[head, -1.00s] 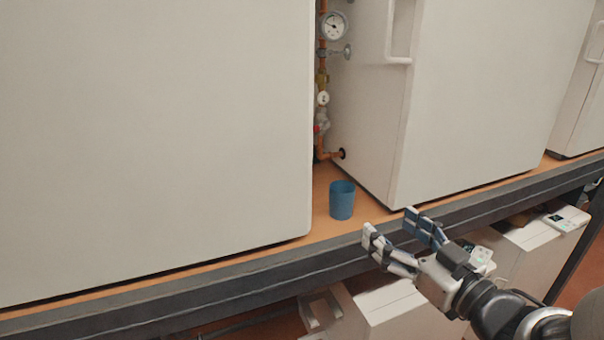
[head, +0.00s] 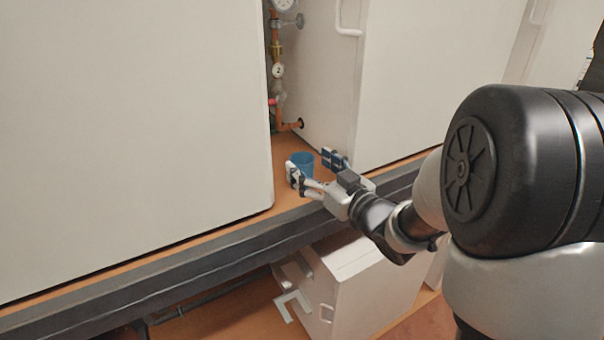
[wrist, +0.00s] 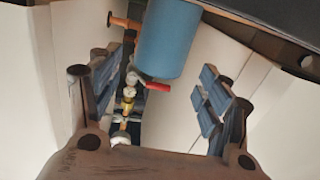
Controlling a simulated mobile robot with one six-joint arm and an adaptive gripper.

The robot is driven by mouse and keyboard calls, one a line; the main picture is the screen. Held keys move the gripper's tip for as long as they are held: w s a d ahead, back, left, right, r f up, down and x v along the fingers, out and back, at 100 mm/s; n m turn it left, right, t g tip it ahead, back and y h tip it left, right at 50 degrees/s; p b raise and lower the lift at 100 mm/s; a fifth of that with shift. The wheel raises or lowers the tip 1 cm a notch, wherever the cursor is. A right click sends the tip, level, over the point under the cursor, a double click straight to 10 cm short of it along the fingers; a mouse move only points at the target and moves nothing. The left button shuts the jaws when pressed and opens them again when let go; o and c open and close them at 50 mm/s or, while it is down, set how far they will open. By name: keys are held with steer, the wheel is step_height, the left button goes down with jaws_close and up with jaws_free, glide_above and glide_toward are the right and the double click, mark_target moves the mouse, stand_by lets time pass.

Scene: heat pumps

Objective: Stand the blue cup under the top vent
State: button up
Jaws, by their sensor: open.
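The blue cup (head: 303,162) stands upright on the orange shelf in the gap between two large white cabinets. My gripper (head: 312,166) is open at the shelf's front edge, with its fingers reaching toward the cup and one finger overlapping the cup's left side in the head view. In the wrist view the cup (wrist: 168,40) shows between and beyond the two open fingers, cut off by the top edge. The fingers do not touch it in the wrist view. I cannot make out a top vent in these frames.
White cabinets stand at left (head: 130,120) and right (head: 420,80) of the gap. Copper pipes with a gauge and valves (head: 277,70) run up behind the cup. The shelf has a dark front rail (head: 130,275). White boxes (head: 365,285) sit below.

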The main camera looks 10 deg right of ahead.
steer(key=x, duration=0.4)
steer(key=shift+d+f, duration=0.1)
steer(key=shift+d, duration=0.1)
steer(key=shift+c, duration=0.6)
steer(key=c, duration=1.1)
